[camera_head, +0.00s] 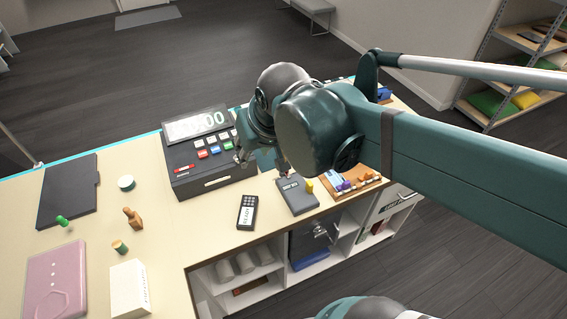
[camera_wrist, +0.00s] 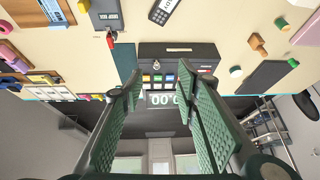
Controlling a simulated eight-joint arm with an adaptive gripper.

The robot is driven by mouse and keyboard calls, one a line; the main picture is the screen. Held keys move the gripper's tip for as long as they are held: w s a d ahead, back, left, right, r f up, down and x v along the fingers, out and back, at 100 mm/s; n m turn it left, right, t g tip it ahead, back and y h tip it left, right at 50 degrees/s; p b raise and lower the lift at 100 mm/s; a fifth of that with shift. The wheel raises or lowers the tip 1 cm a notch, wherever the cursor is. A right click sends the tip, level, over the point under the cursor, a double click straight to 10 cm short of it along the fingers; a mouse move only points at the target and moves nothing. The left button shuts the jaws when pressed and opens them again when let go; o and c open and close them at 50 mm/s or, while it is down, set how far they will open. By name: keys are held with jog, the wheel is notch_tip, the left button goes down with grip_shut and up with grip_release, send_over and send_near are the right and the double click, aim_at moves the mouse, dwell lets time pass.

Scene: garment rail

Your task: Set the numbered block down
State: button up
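I cannot make out a block with a number on it in either view. My gripper (camera_head: 262,162) hangs over the counter just right of the cash register (camera_head: 210,165). In the wrist view my gripper (camera_wrist: 160,85) shows two green ribbed fingers spread apart, with nothing visible held between them. The cash register (camera_wrist: 178,54) lies beyond the gap, with coloured keys and a lit display reading zeros. My arm hides part of the counter's right side in the head view.
A card terminal (camera_head: 247,212), a grey pad (camera_head: 296,196) and a wooden tray (camera_head: 352,186) sit near the front edge. On the left lie a pink folder (camera_head: 55,283), a white box (camera_head: 130,290), a stamp (camera_head: 132,217) and a dark mat (camera_head: 68,190). Bare counter (camera_head: 190,225) shows between.

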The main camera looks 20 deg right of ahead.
jog(key=s+d+f+t, duration=0.1)
jog(key=s+d, duration=0.4)
jog(key=s, duration=0.1)
jog(key=shift+d+f+h, duration=0.2)
jog(key=shift+f+h, duration=0.1)
jog(key=shift+h, duration=0.1)
